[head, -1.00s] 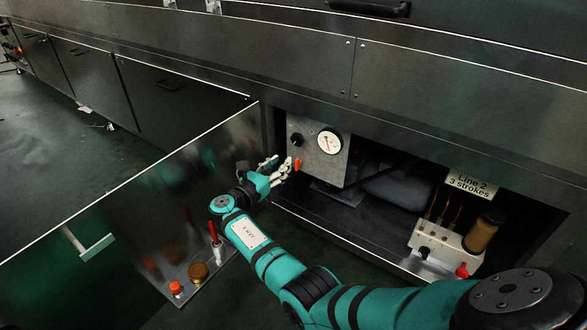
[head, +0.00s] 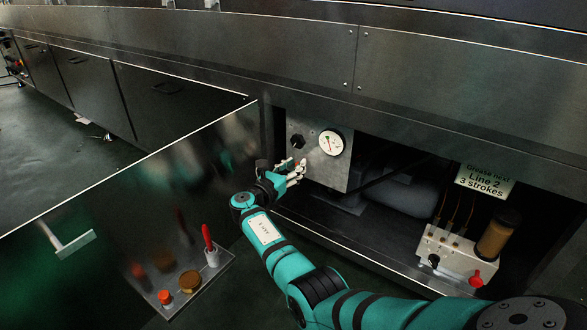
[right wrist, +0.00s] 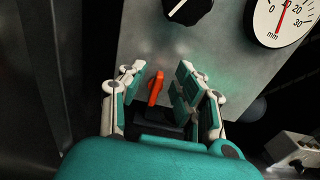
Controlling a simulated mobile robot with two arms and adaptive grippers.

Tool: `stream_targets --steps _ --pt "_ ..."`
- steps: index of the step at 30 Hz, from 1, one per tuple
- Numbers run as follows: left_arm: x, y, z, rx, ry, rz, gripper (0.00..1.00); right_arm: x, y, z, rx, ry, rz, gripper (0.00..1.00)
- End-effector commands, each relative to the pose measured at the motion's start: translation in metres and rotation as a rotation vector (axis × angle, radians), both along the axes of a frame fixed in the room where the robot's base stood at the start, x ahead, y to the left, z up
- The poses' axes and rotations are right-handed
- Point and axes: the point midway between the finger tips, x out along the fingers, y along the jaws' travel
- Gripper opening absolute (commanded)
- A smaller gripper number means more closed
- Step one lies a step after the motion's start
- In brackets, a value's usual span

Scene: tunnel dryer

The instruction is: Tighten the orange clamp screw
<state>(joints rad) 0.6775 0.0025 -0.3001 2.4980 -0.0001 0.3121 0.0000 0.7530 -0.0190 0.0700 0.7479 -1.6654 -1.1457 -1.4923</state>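The orange clamp screw (right wrist: 156,88) is a small lever on the front of a grey metal box (head: 318,170), below a black knob (right wrist: 188,8). In the right wrist view it lies between the fingers of my right gripper (right wrist: 160,76), which are spread with a gap on both sides. In the head view my right gripper (head: 298,170) is at the lower left of the box, and its fingers mostly hide the screw. A round dial gauge (head: 331,143) with a red needle sits right of the knob. My left gripper is not in view.
An open door panel (head: 150,200) with a handle stands left of my arm, carrying a tray (head: 205,275) with a red-handled tool and two capped items.

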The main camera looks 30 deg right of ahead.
Motion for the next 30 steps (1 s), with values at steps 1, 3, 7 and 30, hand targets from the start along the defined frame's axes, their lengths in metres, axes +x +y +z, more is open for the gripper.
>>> stream_targets --steps 1,3,7,30 --pt "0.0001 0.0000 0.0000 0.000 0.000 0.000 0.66 -0.0002 -0.0001 -0.0001 0.000 0.000 0.000 0.29" --pt "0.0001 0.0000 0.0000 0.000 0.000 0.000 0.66 -0.0002 -0.0001 -0.0001 0.000 0.000 0.000 0.20" --pt "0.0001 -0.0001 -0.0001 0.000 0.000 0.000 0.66 -0.0003 0.0000 -0.0003 0.000 0.000 -0.001 0.03" --pt "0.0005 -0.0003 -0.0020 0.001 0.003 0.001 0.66 -0.0044 -0.0022 -0.0017 0.074 -0.185 -0.002 0.00"
